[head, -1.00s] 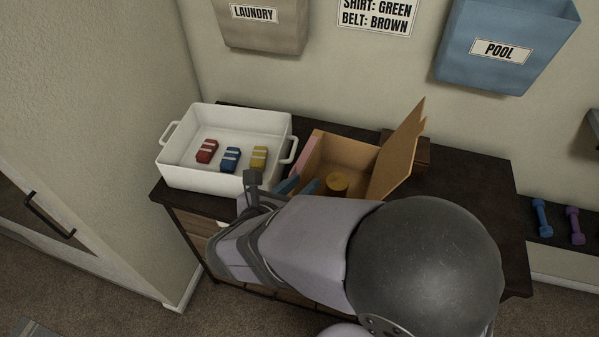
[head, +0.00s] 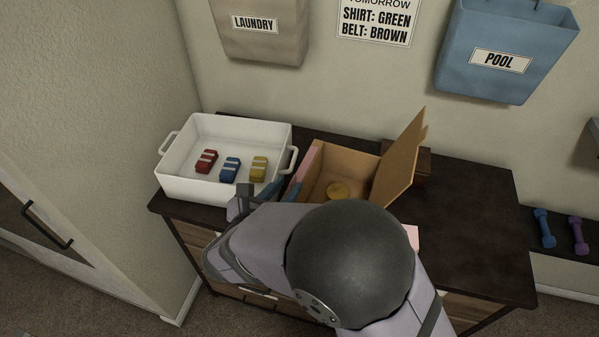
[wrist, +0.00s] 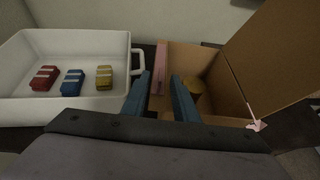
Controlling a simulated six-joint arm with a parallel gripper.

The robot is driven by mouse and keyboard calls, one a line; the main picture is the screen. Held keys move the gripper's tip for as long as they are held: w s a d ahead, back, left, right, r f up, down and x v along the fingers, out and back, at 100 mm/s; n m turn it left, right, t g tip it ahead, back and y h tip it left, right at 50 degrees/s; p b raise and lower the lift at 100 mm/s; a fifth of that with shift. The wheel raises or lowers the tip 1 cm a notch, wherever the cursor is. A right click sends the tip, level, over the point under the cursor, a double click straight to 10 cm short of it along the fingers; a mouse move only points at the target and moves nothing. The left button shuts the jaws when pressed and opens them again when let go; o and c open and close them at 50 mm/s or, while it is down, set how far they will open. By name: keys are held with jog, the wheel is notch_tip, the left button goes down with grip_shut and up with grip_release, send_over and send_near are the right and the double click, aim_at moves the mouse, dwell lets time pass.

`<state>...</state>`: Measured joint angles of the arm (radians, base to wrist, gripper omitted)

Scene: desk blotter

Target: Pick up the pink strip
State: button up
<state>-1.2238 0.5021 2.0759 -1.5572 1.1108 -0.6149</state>
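A pink strip (wrist: 159,62) runs along the left wall of an open cardboard box in the wrist view. It also shows on that wall in the head view (head: 308,158). My gripper (wrist: 159,84) is open, its two blue fingers apart and pointing toward the box's left wall. The strip shows in the gap between the fingers, beyond their tips, and I see no contact. In the head view my gripper (head: 280,188) is at the box's near left corner, partly hidden by my arm.
The cardboard box (head: 365,161) holds a yellow-brown round object (head: 339,190); its right flap stands up. A white tray (head: 184,186) with red, blue and yellow blocks stands close on the left. Another pale pink piece (head: 411,236) shows beside my arm. The dresser's right side is clear.

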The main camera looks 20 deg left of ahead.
aim_at(291, 182)
jog(key=shift+p+x, duration=0.45)
jog(key=shift+x, duration=1.6)
grip_shut()
jog(key=shift+r, duration=0.1)
